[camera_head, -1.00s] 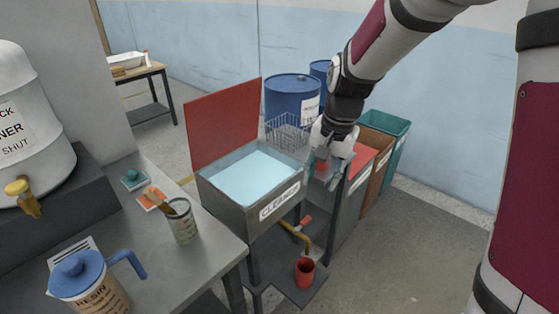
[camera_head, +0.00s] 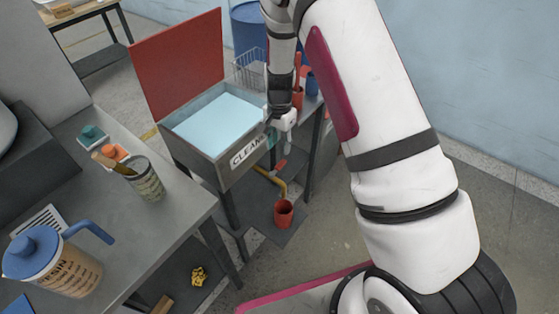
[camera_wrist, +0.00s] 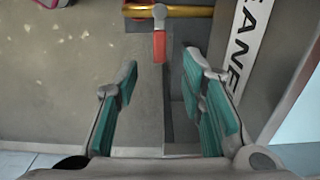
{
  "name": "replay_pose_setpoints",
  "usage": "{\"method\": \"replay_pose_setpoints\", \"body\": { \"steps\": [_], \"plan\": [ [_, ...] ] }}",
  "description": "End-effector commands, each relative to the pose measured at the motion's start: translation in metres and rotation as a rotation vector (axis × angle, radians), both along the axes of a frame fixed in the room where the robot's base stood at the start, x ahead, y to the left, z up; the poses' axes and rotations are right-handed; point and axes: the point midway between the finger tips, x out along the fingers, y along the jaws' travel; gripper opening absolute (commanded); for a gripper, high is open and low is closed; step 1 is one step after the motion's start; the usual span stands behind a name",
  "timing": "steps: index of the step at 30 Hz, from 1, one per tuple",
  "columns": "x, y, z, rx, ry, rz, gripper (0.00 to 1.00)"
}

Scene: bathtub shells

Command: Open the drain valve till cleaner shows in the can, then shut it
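The cleaner tank (camera_head: 190,150) is a grey open box of pale blue liquid with a raised red lid. Below it a brass drain pipe (camera_head: 265,176) bends down above a red can (camera_head: 284,214) on the low shelf. The valve's red lever (camera_head: 281,163) also shows in the wrist view (camera_wrist: 159,46), beside the brass pipe (camera_wrist: 175,11). My gripper (camera_head: 281,143) hangs at the tank's front right corner, above the lever. In the wrist view my gripper (camera_wrist: 163,78) is open and empty, with the lever ahead between its teal fingers, apart from them. The can's inside is not clear.
A grey bench (camera_head: 180,215) at left holds a resin jug (camera_head: 55,265) and a tin with a brush (camera_head: 147,182). A wire basket (camera_head: 249,70) and blue drum (camera_head: 246,30) stand behind the tank. The tank's label plate (camera_wrist: 246,45) is close by the right finger.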

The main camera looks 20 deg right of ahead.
Motion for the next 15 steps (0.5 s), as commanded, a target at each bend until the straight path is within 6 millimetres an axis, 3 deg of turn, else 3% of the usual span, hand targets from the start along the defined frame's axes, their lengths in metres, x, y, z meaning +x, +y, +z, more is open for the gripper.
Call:
{"method": "replay_pose_setpoints", "body": {
  "steps": [9,15],
  "plan": [
    [-0.001,0.0,-0.061,0.001,0.002,0.001,0.37],
    [0.0,-0.001,-0.084,0.001,0.001,0.0,0.37]
  ]
}}
